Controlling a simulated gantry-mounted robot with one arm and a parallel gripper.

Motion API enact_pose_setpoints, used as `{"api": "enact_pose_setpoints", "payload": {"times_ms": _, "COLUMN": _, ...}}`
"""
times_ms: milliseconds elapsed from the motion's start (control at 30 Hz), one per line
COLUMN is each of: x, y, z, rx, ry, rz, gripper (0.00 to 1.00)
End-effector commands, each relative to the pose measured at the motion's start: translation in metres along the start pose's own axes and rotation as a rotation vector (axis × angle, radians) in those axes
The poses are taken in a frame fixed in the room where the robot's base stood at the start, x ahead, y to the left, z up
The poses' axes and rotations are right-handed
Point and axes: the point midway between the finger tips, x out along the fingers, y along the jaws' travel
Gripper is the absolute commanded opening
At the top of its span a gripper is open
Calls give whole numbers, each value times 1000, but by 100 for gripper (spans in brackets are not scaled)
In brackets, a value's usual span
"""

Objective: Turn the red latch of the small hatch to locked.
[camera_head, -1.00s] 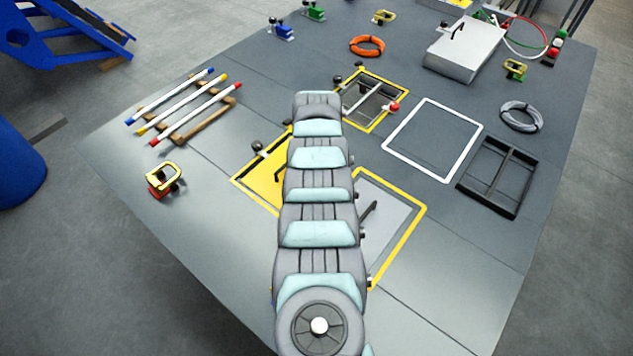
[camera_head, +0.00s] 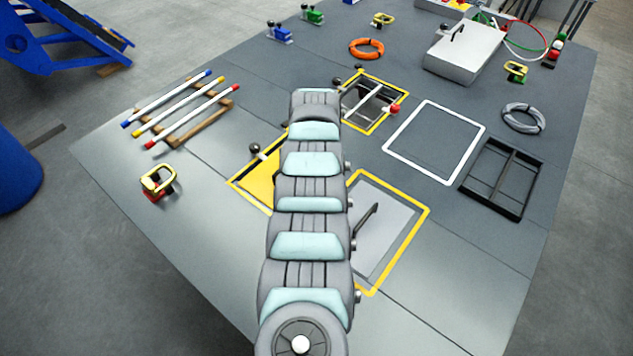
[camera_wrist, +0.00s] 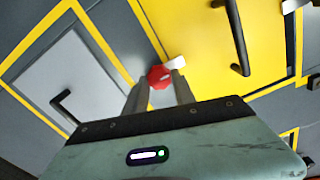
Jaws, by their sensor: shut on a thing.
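The red latch (camera_wrist: 160,77) is a red faceted knob in the wrist view. It lies between the fingertips of my gripper (camera_wrist: 161,86), which is shut on it. A small white piece (camera_wrist: 178,62) shows beside the knob. The latch sits at the near edge of a yellow hatch (camera_wrist: 205,40) with a black bar handle. That yellow hatch also shows in the head view (camera_head: 258,182), partly behind my arm. My arm hides the gripper and the latch in the head view. I cannot tell the latch's exact angle.
A grey hatch (camera_head: 385,232) with a yellow frame and black handle lies right of my arm. An open yellow-framed hatch (camera_head: 372,100) has a red ball at its corner.

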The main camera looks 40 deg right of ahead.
Motion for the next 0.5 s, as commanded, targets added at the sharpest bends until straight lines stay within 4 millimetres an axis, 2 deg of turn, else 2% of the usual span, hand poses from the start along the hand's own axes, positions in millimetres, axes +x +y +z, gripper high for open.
{"api": "enact_pose_setpoints", "payload": {"times_ms": 233, "x": 0, "y": 0, "z": 0, "rx": 1, "ry": 0, "rz": 0, "gripper": 0}}
{"api": "enact_pose_setpoints", "payload": {"times_ms": 267, "x": 0, "y": 0, "z": 0, "rx": 1, "ry": 0, "rz": 0, "gripper": 32}}
{"api": "enact_pose_setpoints", "payload": {"times_ms": 500, "x": 0, "y": 0, "z": 0, "rx": 0, "ry": 0, "rz": 0, "gripper": 52}}
